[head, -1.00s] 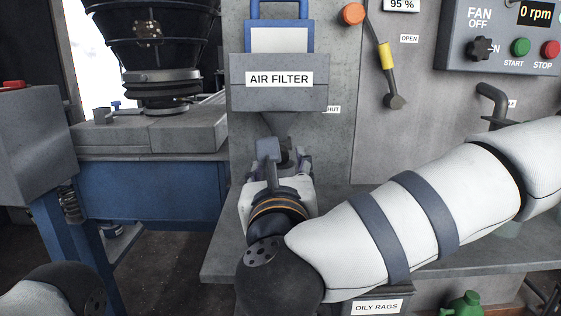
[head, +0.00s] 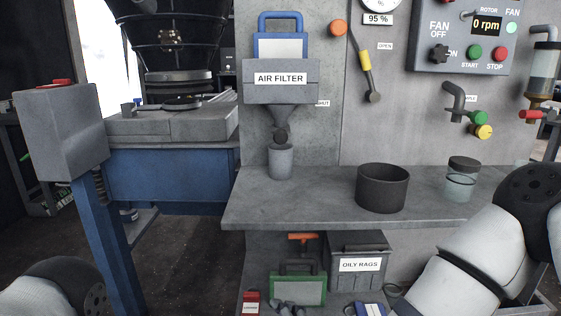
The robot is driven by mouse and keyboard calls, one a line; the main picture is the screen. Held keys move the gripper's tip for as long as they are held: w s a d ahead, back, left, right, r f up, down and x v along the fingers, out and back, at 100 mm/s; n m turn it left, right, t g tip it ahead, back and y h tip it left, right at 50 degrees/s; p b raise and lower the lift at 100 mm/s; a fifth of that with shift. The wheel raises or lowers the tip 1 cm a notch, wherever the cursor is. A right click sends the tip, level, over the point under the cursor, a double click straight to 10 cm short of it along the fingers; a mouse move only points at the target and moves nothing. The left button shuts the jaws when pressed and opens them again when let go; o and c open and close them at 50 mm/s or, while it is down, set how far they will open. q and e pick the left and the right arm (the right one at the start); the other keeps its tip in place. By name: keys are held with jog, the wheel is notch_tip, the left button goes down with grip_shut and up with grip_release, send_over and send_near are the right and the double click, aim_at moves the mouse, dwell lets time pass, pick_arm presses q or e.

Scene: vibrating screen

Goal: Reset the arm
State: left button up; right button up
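My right arm (head: 455,262) shows at the lower right of the head view, bent, with its white links and dark joints. It is apart from the bench, and its gripper is outside the picture. Part of my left arm (head: 50,290) shows at the lower left corner, and its gripper is also out of view. The air filter housing (head: 281,92) on the wall is in clear view, with a blue-handled frame (head: 281,44) in its top. A grey cup (head: 281,161) stands on the bench beneath its funnel.
The grey bench (head: 310,204) holds a dark round bowl (head: 382,189) and a glass jar (head: 460,182). The oily rags bin (head: 358,285) and a green-framed panel (head: 298,290) are below. The vibrating screen (head: 165,124) on its blue frame stands at the left.

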jog(key=s+d+f+n+g+h, duration=0.1)
jog(key=s+d+f+n+g, duration=0.35)
jog(key=s+f, duration=0.4)
jog(key=s+d+f+n+g, duration=0.3)
jog(key=s+d+f+n, duration=0.25)
jog(key=s+f, duration=0.35)
jog(key=s+d+n+g+h, duration=0.1)
jog(key=s+d+n+g, duration=0.2)
jog(key=s+d, duration=0.3)
jog(key=s+d+n+g+h, duration=0.1)
jog(key=s+d+n+g, duration=0.2)
jog(key=s, duration=1)
jog(key=d+n+p, duration=0.1)
jog(key=d+n, duration=0.1)
jog(key=d, duration=0.1)
jog(key=shift+s+f+n+g+h, duration=0.3)
jog(key=shift+s+f+g+h, duration=0.05)
jog(key=shift+s+f+h, duration=0.05)
